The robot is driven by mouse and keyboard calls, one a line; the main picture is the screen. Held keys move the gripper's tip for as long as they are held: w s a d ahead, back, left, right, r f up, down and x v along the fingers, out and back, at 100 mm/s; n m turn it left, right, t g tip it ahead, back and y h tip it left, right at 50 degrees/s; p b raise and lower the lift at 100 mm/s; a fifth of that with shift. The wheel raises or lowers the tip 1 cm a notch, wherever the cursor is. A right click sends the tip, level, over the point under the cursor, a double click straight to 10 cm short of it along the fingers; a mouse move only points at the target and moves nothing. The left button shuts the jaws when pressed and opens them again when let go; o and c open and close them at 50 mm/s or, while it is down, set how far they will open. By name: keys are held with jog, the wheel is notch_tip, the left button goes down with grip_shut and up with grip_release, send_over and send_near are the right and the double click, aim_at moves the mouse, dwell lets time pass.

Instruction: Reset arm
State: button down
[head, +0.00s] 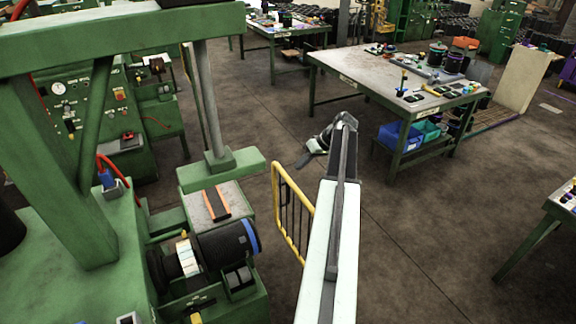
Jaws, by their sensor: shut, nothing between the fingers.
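My arm (332,235) reaches forward from the bottom centre of the head view and bends at its far end. My gripper (308,158) is small in the picture, at the far end of the arm, over the open floor. It is shut and empty, and seems to touch nothing. Part of it is hidden behind the arm's end.
A green press machine (80,180) with a black roller (226,244) fills the left. A yellow railing (290,215) stands close left of my arm. A workbench (362,75) with blue bins (398,138) below stands back right. The floor (420,235) right of my arm is clear.

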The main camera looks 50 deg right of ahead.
jog(key=shift+p+v, duration=0.9)
jog(key=shift+v, duration=1)
